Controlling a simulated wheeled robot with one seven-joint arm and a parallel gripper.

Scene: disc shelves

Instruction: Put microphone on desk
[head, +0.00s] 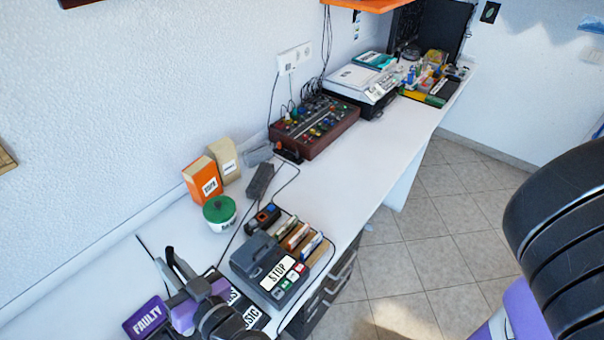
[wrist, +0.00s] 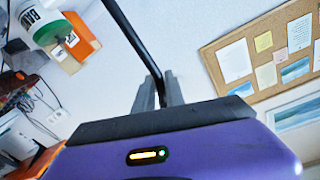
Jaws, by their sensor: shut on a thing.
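The desk (head: 340,185) is a long white top running along the wall in the head view. My gripper (head: 177,262) is over the near left part of it, beside the black STOP machine. In the wrist view, the grey fingers of my gripper (wrist: 159,92) are shut on a thin black rod (wrist: 128,32), which runs up and left out of the picture. The rod looks like part of the microphone, but its head is not visible. In the head view my arm hides most of what is held, and I cannot tell whether it touches the desk.
Near my gripper are the STOP machine (head: 270,268), a green-lidded pot (head: 220,213), an orange box (head: 201,180) and a purple FAULTY item (head: 147,318). A mixer (head: 314,127) stands farther back. Bare desk lies right of the mixer. A pinboard (wrist: 265,50) hangs on the wall.

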